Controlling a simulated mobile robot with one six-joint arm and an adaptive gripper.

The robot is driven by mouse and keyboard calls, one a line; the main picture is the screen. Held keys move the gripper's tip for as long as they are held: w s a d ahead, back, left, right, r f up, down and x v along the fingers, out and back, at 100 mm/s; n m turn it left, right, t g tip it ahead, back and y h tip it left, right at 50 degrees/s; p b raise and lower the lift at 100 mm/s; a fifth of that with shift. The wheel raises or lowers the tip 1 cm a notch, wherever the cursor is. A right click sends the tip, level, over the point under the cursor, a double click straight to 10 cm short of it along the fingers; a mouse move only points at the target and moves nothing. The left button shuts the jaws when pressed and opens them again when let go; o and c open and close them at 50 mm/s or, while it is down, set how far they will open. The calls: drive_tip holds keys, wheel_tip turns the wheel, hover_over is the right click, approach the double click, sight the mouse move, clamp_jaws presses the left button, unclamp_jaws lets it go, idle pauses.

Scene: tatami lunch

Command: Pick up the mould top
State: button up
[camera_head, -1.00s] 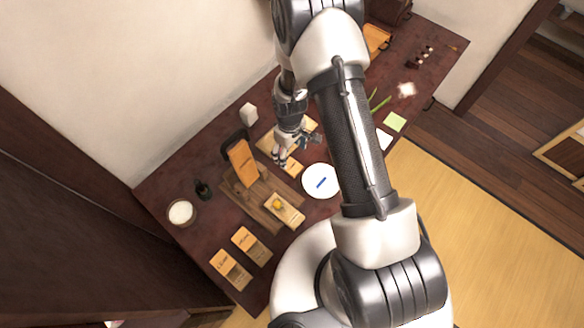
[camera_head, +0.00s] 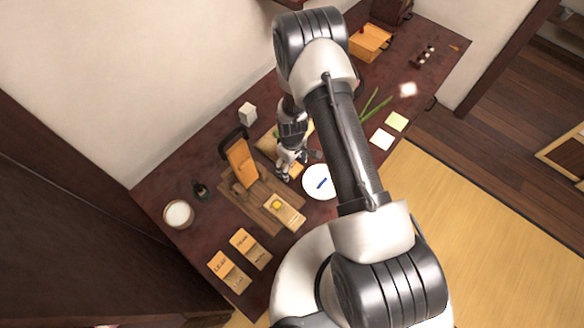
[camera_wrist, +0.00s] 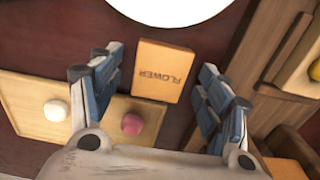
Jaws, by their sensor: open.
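A flat orange-brown wooden block marked "FLOWER" (camera_wrist: 164,70), which looks like the mould top, lies on the dark table. My gripper (camera_wrist: 159,82) is open, with one blue-grey finger on each side of the block. I cannot tell whether either finger touches it. In the head view my gripper (camera_head: 291,172) is low over the table, left of the white plate (camera_head: 317,190), and it largely hides the block. A pale wooden mould part with a yellow lump in it (camera_head: 290,216) lies on the wooden board (camera_head: 258,213).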

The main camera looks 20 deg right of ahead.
drive_tip(key=shift+c, duration=0.4)
drive_tip(key=c, duration=1)
